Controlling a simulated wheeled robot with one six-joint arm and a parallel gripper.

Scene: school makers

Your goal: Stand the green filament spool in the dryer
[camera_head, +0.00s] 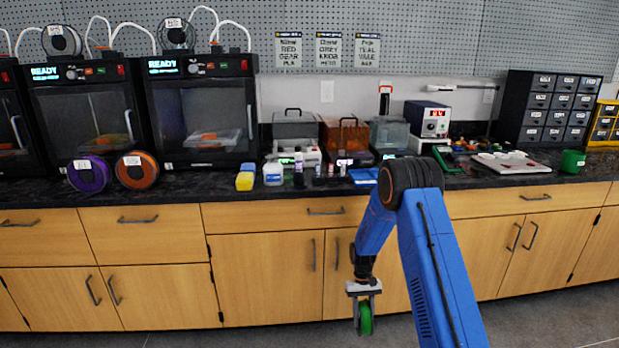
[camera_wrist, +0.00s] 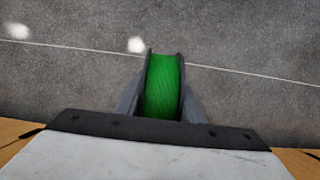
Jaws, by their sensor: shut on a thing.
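My gripper (camera_head: 364,296) is shut on the green filament spool (camera_head: 366,320), in front of the lower cabinets and below counter height. In the wrist view the spool (camera_wrist: 163,88) stands edge-on between the two fingers, with green filament between dark flanges. Three box-like units with handles stand on the counter: one with a grey lid (camera_head: 295,124), one with an orange lid (camera_head: 346,136) and one with a grey-green see-through cover (camera_head: 389,132). I cannot tell for certain which is the dryer.
Purple (camera_head: 89,174) and orange (camera_head: 137,170) spools stand by the printers (camera_head: 200,110). The floor is clear.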

